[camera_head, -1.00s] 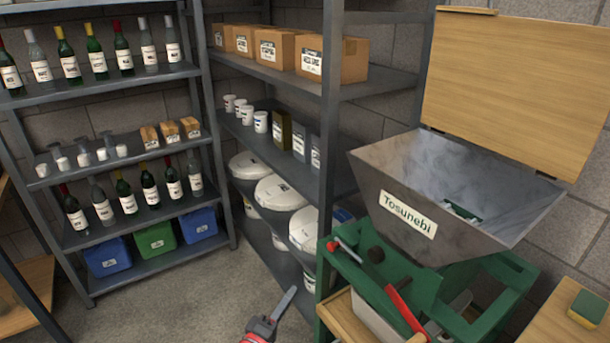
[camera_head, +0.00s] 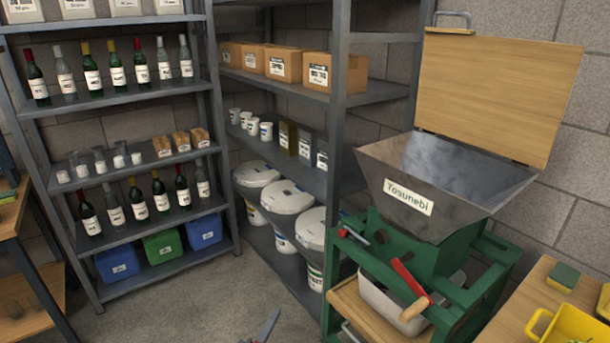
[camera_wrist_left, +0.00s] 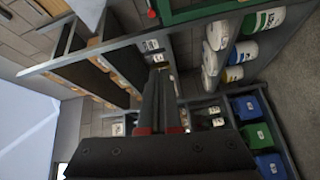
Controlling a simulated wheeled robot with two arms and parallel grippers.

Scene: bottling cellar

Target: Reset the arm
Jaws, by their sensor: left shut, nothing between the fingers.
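The tip of my left gripper (camera_head: 268,326) shows at the bottom edge of the head view, over the grey floor in front of the shelves. The rest of it is cut off. In the left wrist view its dark fingers (camera_wrist_left: 159,100) lie together, shut and empty, with red parts at their base. It touches nothing. My right gripper is not in view.
A green press with the metal "Tosunebi" hopper (camera_head: 440,185) and open wooden lid stands right. A left rack (camera_head: 150,95) holds bottles and bins; another rack (camera_head: 375,95) holds boxes and tubs. A yellow container (camera_head: 570,325) is bottom right. Floor between is clear.

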